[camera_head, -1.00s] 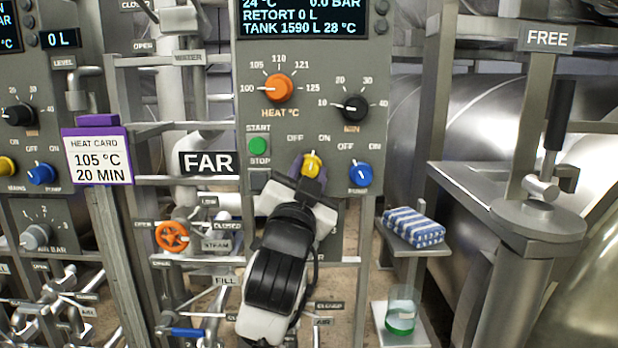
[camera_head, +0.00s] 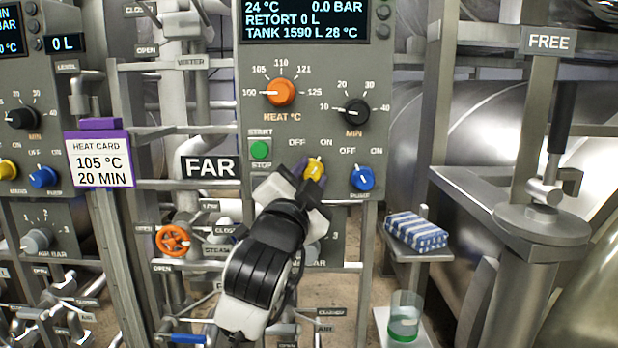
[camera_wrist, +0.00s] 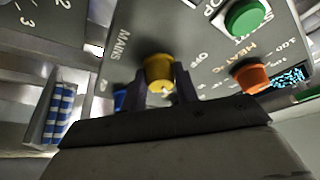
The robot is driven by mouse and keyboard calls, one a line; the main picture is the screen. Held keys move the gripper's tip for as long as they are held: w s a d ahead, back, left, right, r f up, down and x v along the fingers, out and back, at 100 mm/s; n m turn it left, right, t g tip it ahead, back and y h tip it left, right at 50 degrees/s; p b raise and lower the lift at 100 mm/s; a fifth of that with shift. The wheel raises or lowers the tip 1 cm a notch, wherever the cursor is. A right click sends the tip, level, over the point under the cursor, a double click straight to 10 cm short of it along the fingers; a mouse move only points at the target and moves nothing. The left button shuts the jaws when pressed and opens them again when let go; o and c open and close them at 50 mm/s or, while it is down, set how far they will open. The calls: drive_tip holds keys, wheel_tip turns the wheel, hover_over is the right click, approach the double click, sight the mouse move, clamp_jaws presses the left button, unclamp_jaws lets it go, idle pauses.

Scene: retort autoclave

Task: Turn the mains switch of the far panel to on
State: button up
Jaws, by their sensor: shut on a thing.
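The far panel (camera_head: 262,60) stands in the middle, beside the sign reading FAR. Its mains switch is a yellow knob (camera_head: 314,168) low on the panel, between the green button and the blue pump knob, with OFF and ON printed above it. The knob's pointer appears to lean up and slightly right, toward ON. My gripper (camera_head: 310,182) is on the knob from below. In the wrist view, the two dark fingers (camera_wrist: 167,88) stand on either side of the yellow knob (camera_wrist: 159,70), next to the word MAINS. My gripper hides the panel's lower part.
On the far panel are an orange heat knob (camera_head: 279,92), a black minute knob (camera_head: 355,111), a green start button (camera_head: 260,150) and a blue pump knob (camera_head: 362,178). A heat card (camera_head: 100,163) hangs at left. A striped cloth (camera_head: 416,231) lies on a shelf at right.

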drive_tip(key=o, duration=1)
drive_tip(key=b+v, duration=0.5)
drive_tip(key=v, duration=0.9)
drive_tip(key=shift+d+b, duration=0.1)
drive_tip(key=shift+b, duration=0.3)
